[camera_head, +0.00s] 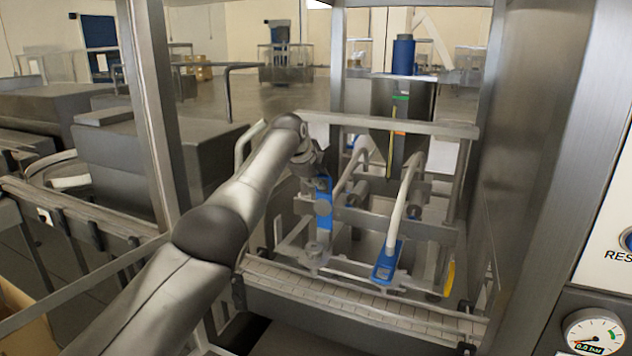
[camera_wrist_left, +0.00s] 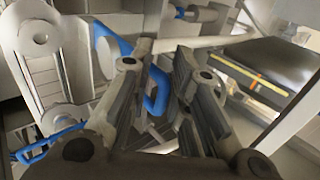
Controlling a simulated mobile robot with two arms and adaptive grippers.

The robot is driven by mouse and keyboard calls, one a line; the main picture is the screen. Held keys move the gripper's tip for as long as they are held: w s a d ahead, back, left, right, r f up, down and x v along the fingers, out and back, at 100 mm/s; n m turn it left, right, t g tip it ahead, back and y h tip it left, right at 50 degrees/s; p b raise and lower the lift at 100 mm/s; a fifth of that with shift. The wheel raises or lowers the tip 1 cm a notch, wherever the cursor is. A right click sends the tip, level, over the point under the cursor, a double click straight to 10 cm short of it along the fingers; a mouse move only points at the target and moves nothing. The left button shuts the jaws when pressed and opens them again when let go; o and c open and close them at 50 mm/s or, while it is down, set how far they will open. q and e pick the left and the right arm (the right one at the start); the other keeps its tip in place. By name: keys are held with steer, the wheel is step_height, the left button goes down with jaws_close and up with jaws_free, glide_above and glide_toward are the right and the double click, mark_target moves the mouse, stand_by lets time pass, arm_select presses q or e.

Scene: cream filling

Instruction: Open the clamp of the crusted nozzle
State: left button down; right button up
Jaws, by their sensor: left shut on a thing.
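Two filling nozzles with pale hoses stand side by side in the machine in the head view. The left one has an upright blue clamp (camera_head: 324,212); the right nozzle's blue part (camera_head: 387,263) sits lower and tilted. My left gripper (camera_head: 316,174) is at the top of the left blue clamp. In the left wrist view, the fingers of my left gripper (camera_wrist_left: 163,62) stand on either side of the curved blue clamp handle (camera_wrist_left: 157,92), shut on it. The finger contact is partly hidden, and I cannot make out crust on either nozzle. My right gripper is out of view.
A metal crossbar (camera_head: 385,124) runs above the nozzles, and a steel post (camera_head: 150,110) stands left of my arm. A slatted conveyor (camera_head: 350,301) passes below. A pressure gauge (camera_head: 594,333) is on the right panel. A yellow part (camera_head: 449,278) sits right of the nozzles.

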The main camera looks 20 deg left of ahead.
arm_select(q)
steer(key=shift+w+d+r, duration=0.4)
steer(key=shift+w+r, duration=0.2)
steer(key=shift+r, duration=0.1)
steer(key=c, duration=1.5)
jaws_free()
steer(key=shift+f, duration=0.1)
steer(key=shift+c, duration=0.2)
steer(key=shift+w+f, duration=0.1)
steer(key=shift+f, duration=0.2)
